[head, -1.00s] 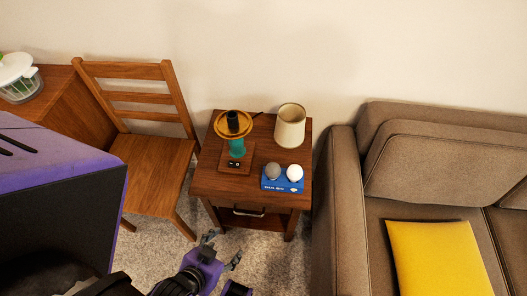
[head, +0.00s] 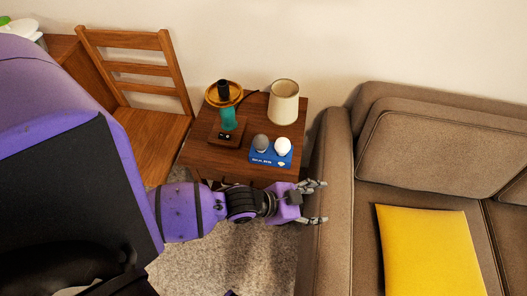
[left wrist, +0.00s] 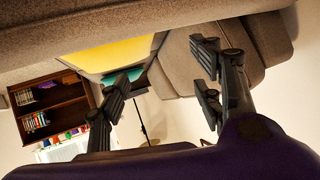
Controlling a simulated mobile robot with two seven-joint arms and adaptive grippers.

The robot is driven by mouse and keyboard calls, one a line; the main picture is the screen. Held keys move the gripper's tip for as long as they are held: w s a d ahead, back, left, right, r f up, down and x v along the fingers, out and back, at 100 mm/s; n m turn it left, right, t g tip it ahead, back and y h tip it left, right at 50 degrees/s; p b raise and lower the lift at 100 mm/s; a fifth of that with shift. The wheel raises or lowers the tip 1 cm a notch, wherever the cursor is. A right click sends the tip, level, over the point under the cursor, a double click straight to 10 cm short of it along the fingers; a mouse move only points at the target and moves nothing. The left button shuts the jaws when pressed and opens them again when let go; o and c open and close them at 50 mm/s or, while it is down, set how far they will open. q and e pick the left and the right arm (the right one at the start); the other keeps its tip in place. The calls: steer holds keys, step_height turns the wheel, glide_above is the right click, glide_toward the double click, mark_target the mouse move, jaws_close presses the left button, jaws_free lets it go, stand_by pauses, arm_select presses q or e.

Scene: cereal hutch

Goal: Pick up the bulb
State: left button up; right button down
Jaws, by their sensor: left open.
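Two bulbs rest on a blue card (head: 258,159) on the wooden nightstand (head: 194,150): a grey bulb (head: 261,142) on the left and a white bulb (head: 283,147) on the right. My left gripper (head: 320,202) is open and empty in front of the nightstand's right side, by the sofa arm, with its fingers pointing right. In the left wrist view its open fingers (left wrist: 165,95) show nothing between them but the room beyond. The bulbs do not show in the left wrist view. My right gripper is not in view.
A lamp base (head: 228,120) with a wooden ring and a beige lampshade (head: 283,102) stand on the nightstand behind the bulbs. A brown sofa (head: 337,165) with a yellow cushion (head: 430,250) is at the right. A wooden chair (head: 150,142) is at the left.

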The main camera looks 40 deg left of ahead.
arm_select(q)
steer(key=w+a+m+g+b, duration=0.2)
steer(key=w+m, duration=0.2)
steer(key=w, duration=0.2)
step_height(320, 180, up, 3)
steer(key=g+y+b, duration=0.2)
steer(key=y+b, duration=0.1)
glide_above(279, 143)
steer(key=s, duration=0.1)
steer(key=shift+a, duration=0.35)
steer(key=shift+s+a+g, duration=0.25)
steer(key=shift+g, duration=0.05)
steer(key=shift+f, duration=0.25)
steer(key=x, duration=0.6)
steer(key=shift+s+a+f, duration=0.1)
steer(key=shift+a+f, duration=0.05)
steer(key=shift+f, duration=0.2)
steer(key=shift+w+f, duration=0.25)
steer(key=shift+f, duration=0.2)
steer(key=c, duration=1.2)
steer(key=shift+r, duration=0.1)
